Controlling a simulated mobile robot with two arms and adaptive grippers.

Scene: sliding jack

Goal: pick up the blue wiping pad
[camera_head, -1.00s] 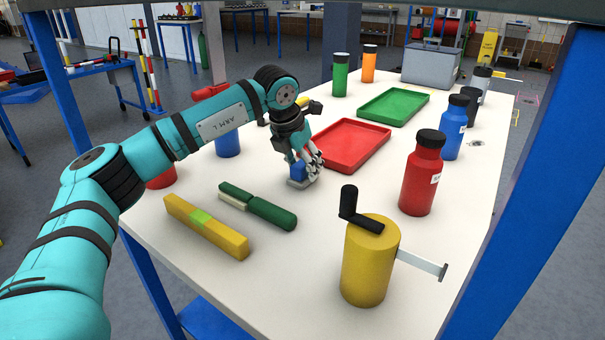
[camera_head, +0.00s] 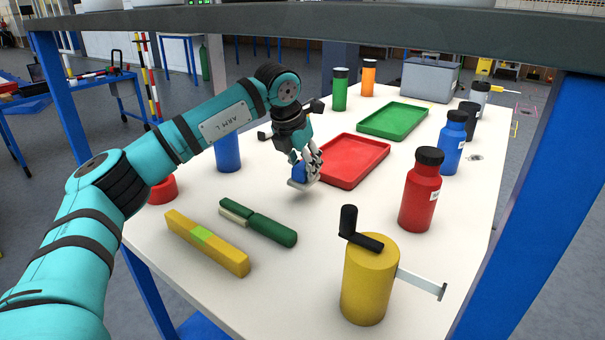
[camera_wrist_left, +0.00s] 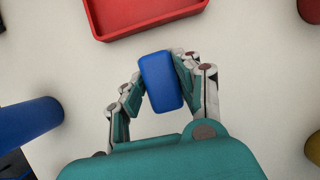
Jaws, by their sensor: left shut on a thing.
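The blue wiping pad (camera_head: 299,172) is a small blue block with a pale underside in the head view. My left gripper (camera_head: 306,170) is shut on it and appears to hold it a little above the white table. In the left wrist view the pad (camera_wrist_left: 161,82) sits between the two fingers of the left gripper (camera_wrist_left: 160,90), with the fingers against its sides. My fingers hide part of the pad in the head view. My right gripper is in neither view.
A red tray (camera_head: 383,152) lies just beyond the gripper. A blue cylinder (camera_head: 228,152) stands to the left. A green tool (camera_head: 258,227) and a yellow bar (camera_head: 205,243) lie nearer. A yellow crank drum (camera_head: 368,285) and a red bottle (camera_head: 420,195) stand right.

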